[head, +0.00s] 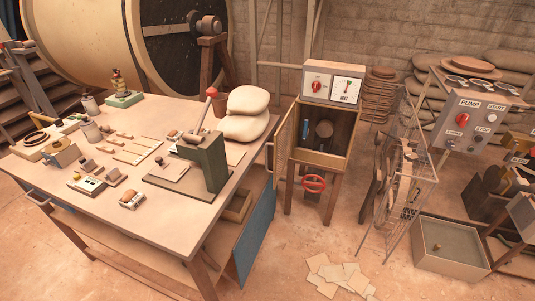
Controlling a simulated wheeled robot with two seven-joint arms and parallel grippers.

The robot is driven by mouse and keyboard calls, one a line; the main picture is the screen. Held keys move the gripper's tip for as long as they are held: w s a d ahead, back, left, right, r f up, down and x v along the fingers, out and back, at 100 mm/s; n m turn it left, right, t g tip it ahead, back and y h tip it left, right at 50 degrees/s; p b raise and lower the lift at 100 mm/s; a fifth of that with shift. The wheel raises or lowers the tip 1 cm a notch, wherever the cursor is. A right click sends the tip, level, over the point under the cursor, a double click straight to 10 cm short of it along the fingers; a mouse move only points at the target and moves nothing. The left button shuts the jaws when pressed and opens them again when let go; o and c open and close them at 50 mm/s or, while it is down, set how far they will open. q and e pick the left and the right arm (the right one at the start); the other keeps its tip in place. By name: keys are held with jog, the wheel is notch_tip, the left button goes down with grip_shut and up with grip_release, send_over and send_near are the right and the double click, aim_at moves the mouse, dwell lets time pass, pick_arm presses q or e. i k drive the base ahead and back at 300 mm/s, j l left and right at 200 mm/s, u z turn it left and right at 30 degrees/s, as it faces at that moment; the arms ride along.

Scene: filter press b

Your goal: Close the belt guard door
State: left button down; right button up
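A wire-mesh guard (421,163) stands right of centre, in front of the pump panel. Its mesh panel looks swung out from the frame, but I cannot tell its exact angle. Behind the mesh a tan belt and dark wheel parts (379,183) show in part. Left of it, a cabinet (324,158) on wooden legs has a mill control box on top and an open front. Its narrow wooden door (283,145) stands open to the left. Neither of my grippers is in view.
A workbench (150,115) with tools, sacks and a press fills the left. A red handwheel (314,183) sits under the cabinet. A metal bin (449,246) stands at lower right. Loose papers (340,275) lie on the floor.

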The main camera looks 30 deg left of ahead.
aim_at(285, 129)
jog(key=k+j, duration=0.1)
jog(key=j, duration=0.35)
jog(key=k+j+z, duration=0.1)
jog(key=j, duration=0.3)
jog(key=k+j, duration=0.1)
jog(key=j, duration=0.35)
jog(key=k+j+z, duration=0.1)
jog(key=j, duration=0.3)
jog(key=j+z, duration=0.1)
jog(key=j, duration=0.65)
